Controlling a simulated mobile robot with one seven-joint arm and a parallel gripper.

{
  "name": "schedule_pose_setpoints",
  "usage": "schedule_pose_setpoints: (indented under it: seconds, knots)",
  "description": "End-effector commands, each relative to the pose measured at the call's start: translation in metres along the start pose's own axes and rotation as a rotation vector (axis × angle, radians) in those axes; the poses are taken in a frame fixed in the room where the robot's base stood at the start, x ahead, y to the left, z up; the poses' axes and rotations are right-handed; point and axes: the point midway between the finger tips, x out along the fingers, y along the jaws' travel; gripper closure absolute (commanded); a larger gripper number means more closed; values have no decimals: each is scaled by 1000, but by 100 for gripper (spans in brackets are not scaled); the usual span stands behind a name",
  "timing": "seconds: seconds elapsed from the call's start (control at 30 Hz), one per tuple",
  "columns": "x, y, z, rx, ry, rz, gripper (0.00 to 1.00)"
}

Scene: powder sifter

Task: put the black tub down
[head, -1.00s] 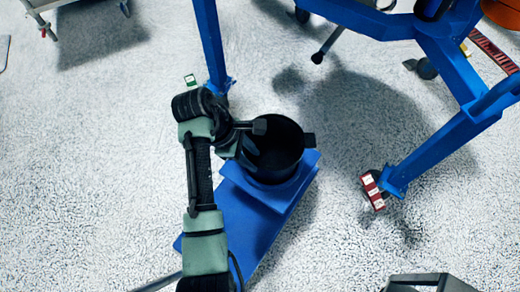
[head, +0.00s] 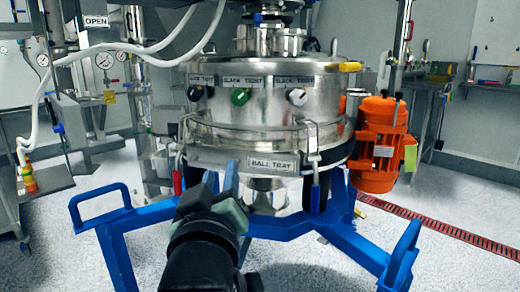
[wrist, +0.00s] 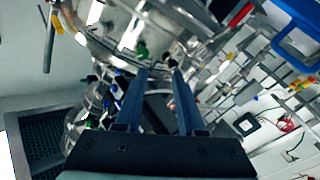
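The black tub does not show in either view now. My gripper (head: 221,174) is in front of the steel sifter (head: 265,105) in the head view, at about the height of its tray labelled "BALL TRAY" (head: 230,161). Its two blue fingers point up and stand apart. In the wrist view my gripper (wrist: 159,78) also has a clear gap between its fingers, with nothing held between them. The sifter's shiny body shows beyond the fingertips there. I cannot tell how far the fingertips are from the sifter.
The sifter stands on a blue frame (head: 340,235) with raised handles at left and right. An orange motor (head: 378,143) hangs at its right side. White hoses and gauges (head: 104,60) are at the left. Speckled floor (head: 460,205) is open at the right, crossed by a red drain grate (head: 450,232).

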Motion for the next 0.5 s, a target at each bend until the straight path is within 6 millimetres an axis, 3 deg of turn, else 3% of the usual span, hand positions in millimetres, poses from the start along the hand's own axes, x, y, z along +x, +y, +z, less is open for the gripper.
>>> schedule_pose_setpoints:
  seconds: [0.03,0.1,0.2,0.33,0.5]
  knots:
    - [-16,32,-30,79,111,65,62]
    - [-42,68,-69,186,265,129,62]
    - [-84,107,-112,305,463,185,62]
    - [-129,135,-146,399,644,211,62]
    - [-153,147,-162,443,736,216,62]
